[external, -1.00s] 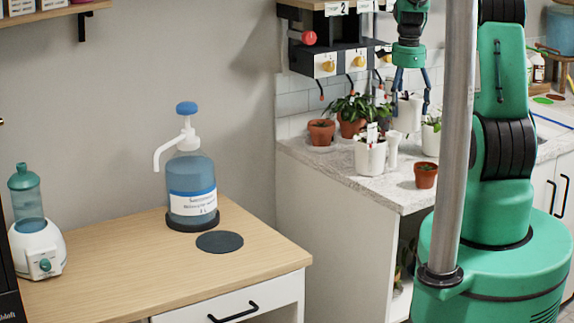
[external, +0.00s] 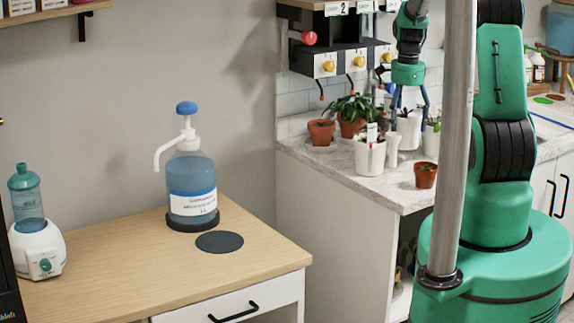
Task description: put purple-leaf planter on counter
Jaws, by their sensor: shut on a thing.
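My gripper (external: 410,110) points down over the counter and is shut on a white planter (external: 409,131). The planter is upright between the fingers, low among the other pots. I cannot make out its leaves, so their purple colour is not confirmed. Whether its base touches the counter is hidden. The grey stone-like counter (external: 385,190) stands at the right, and its front corner is bare.
Close by stand a white labelled pot (external: 369,157), a white bottle-like thing (external: 392,150), terracotta pots (external: 321,132) and a small front terracotta pot (external: 425,175). A black rack (external: 345,60) hangs above. A metal pole (external: 455,150) crosses the view.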

